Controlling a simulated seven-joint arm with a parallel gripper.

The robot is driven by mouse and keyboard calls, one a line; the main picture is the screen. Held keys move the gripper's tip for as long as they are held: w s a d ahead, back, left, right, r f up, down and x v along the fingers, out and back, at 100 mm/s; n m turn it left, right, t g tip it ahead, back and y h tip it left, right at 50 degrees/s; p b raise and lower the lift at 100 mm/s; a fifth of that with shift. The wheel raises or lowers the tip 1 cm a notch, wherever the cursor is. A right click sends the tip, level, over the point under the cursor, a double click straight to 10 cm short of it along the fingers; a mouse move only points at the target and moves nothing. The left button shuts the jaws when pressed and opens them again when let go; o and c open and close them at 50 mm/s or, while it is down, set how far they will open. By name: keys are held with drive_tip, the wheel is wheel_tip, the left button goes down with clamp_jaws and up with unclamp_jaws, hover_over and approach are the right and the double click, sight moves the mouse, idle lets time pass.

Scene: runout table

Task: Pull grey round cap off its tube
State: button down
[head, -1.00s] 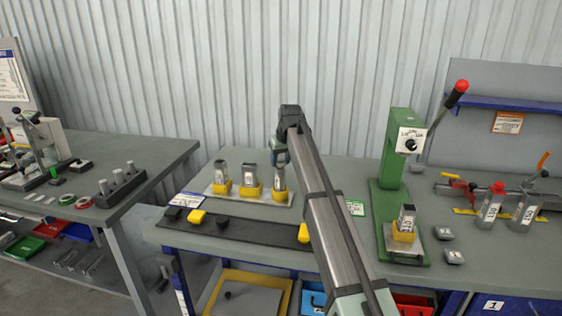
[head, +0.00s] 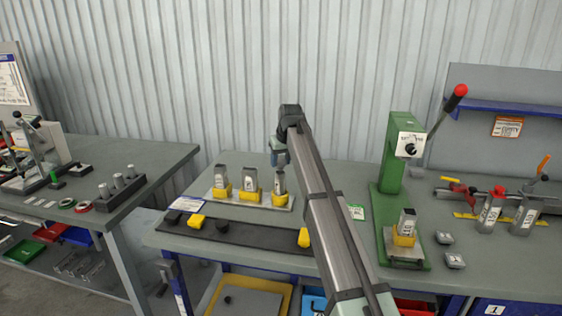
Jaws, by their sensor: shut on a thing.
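My gripper (head: 279,161) is above the rightmost of three upright metal tubes on a silver plate, and is shut. What it grips is at the top of this tube (head: 279,181), where the grey round cap would be, but the jaws hide it. The tube stands in a yellow holder (head: 280,198). I cannot tell whether the cap is still seated or apart from the tube. The other two tubes, the left one (head: 221,176) and the middle one (head: 250,179), stand in yellow holders beside it.
A dark strip (head: 255,235) in front carries yellow and black caps. A green press (head: 397,150) with a tube (head: 406,222) stands to the right. Two small grey blocks (head: 444,237) lie beside it. Two tubes (head: 490,212) stand farther right. My arm hides part of the table.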

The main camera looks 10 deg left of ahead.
drive_tip(key=shift+r, duration=1.05)
idle(0.4)
